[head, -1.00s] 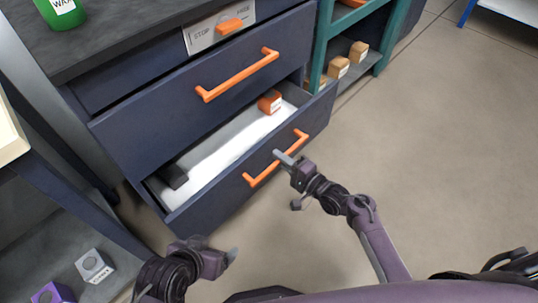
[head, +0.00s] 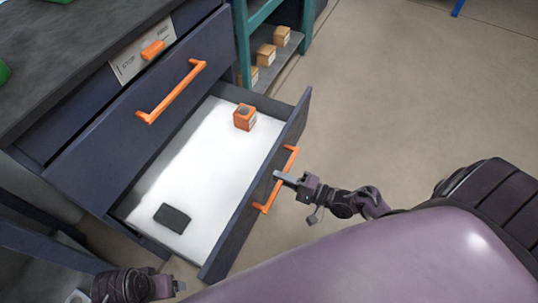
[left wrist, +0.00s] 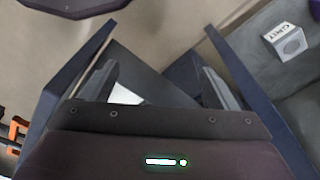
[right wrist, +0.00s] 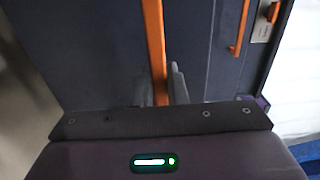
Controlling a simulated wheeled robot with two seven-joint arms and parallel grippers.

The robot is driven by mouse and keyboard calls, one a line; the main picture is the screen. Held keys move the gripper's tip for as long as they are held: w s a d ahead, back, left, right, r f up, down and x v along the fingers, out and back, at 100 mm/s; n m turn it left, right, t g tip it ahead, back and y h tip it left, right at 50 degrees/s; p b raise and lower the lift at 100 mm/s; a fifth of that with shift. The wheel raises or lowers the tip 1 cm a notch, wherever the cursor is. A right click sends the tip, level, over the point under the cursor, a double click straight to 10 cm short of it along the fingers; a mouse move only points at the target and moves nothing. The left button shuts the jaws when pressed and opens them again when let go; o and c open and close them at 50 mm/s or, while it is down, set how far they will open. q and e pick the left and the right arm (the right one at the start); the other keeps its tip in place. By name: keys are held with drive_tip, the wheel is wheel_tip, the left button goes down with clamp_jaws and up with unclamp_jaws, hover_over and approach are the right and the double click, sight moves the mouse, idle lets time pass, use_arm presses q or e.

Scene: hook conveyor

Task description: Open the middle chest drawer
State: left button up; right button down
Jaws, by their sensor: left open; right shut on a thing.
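The dark blue chest has an open drawer (head: 258,215), pulled well out below a closed drawer (head: 125,120). I cannot tell from the view whether further drawers lie beneath. My right gripper (head: 287,180) is shut on the open drawer's orange handle (head: 291,158), near its middle. In the right wrist view the handle (right wrist: 153,40) runs between the fingers (right wrist: 158,88). My left gripper (head: 178,286) is open and empty, low at the chest's near left side; its spread fingers also show in the left wrist view (left wrist: 157,85).
An orange box (head: 244,117) and a flat black item (head: 172,218) lie on the open drawer's white floor. A green shelf frame (head: 241,45) with small tan boxes (head: 266,54) stands beyond the chest. The floor to the right is clear.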

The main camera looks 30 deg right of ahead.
use_arm(q)
drive_tip(key=shift+w+f, duration=0.1)
drive_tip(key=shift+f, duration=0.5)
use_arm(e)
drive_tip(key=shift+s+d, duration=0.3)
drive_tip(key=shift+s, duration=0.25)
drive_tip(key=c, duration=1.4)
unclamp_jaws()
drive_tip(key=shift+c, duration=0.2)
use_arm(q)
drive_tip(key=shift+w+f, duration=0.35)
drive_tip(key=shift+f, duration=0.25)
use_arm(e)
drive_tip(key=v, duration=0.7)
drive_tip(key=shift+s+d, duration=0.25)
use_arm(q)
drive_tip(key=shift+s, duration=0.15)
